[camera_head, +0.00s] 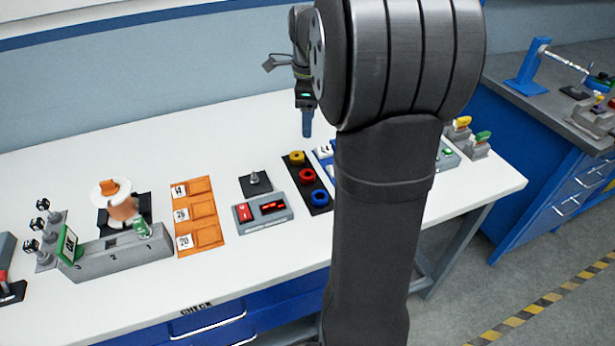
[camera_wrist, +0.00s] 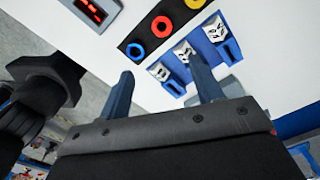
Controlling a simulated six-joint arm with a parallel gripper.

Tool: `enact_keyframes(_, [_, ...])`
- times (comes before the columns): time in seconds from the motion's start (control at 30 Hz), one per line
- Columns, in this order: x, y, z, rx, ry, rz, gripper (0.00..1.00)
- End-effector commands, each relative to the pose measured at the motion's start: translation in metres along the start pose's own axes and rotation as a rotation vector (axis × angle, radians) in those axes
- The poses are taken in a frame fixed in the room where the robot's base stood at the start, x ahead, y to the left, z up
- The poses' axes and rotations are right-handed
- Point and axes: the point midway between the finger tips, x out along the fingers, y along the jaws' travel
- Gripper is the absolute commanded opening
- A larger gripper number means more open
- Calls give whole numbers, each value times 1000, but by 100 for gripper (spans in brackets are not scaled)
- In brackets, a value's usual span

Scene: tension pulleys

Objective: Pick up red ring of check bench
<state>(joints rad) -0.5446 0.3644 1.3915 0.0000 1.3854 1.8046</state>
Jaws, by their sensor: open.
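The red ring (camera_head: 307,175) lies on a black strip between a yellow ring (camera_head: 297,158) and a blue ring (camera_head: 319,197), on the white check bench (camera_head: 120,170). In the wrist view the red ring (camera_wrist: 161,26) shows at the top, in the middle of the black strip (camera_wrist: 147,35). My gripper (camera_head: 307,122) hangs above the back part of the bench, apart from the ring. In the wrist view its two fingers (camera_wrist: 161,91) are spread with nothing between them.
A grey box with a red display (camera_head: 263,213) stands left of the strip. A blue tray with white tiles (camera_wrist: 187,62) lies beside the strip. An orange tray (camera_head: 198,214) and a grey fixture (camera_head: 118,253) stand further left. My arm hides part of the bench's right side.

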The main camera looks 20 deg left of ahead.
Motion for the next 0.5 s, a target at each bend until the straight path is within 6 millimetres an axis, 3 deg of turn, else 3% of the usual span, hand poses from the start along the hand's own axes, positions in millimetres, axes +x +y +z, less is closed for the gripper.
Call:
enact_keyframes(0.17, [15, 0, -1, 54, 1, 4, 60])
enact_keyframes(0.5, [88, 0, -1, 51, 1, 4, 60])
